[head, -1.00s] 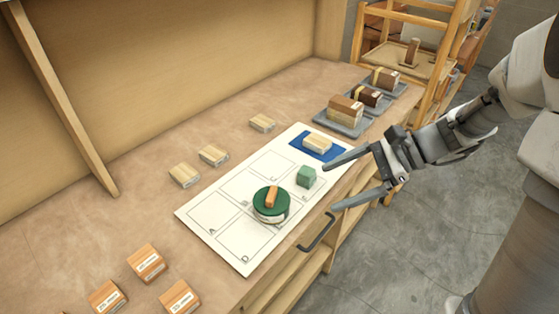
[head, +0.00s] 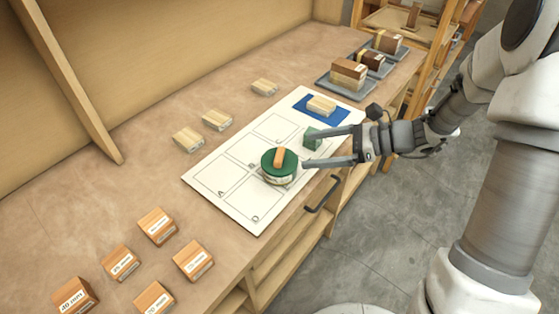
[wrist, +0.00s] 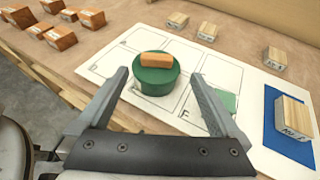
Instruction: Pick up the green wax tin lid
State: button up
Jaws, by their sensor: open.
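A small orange-brown wooden block (head: 279,156) lies on top of the lid. In the wrist view the lid (wrist: 158,78) is ahead of the fingers, with the block (wrist: 156,58) across it. My gripper (head: 306,151) is open and empty, to the right of the lid and pointing toward it. It also shows in the wrist view (wrist: 160,82), fingers spread to either side of the lid's near side. I see no contact with the lid.
Wooden blocks (head: 157,226) stand at the front left, and grey trays (head: 340,86) hold stacks at the back. The sheet (head: 215,182) has bare room left of the tin.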

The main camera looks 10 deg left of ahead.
aim_at(278, 154)
jog(key=x, duration=0.3)
jog(key=shift+a+f, duration=0.1)
jog(key=shift+a, duration=0.2)
jog(key=shift+b+x, duration=0.4)
jog(key=shift+x, duration=2.35)
jog(key=shift+s+a, duration=0.1)
jog(key=shift+s, duration=0.15)
jog(key=shift+c, duration=0.2)
jog(key=shift+r, duration=0.25)
jog(key=c, duration=1.3)
jog(key=shift+r, duration=0.1)
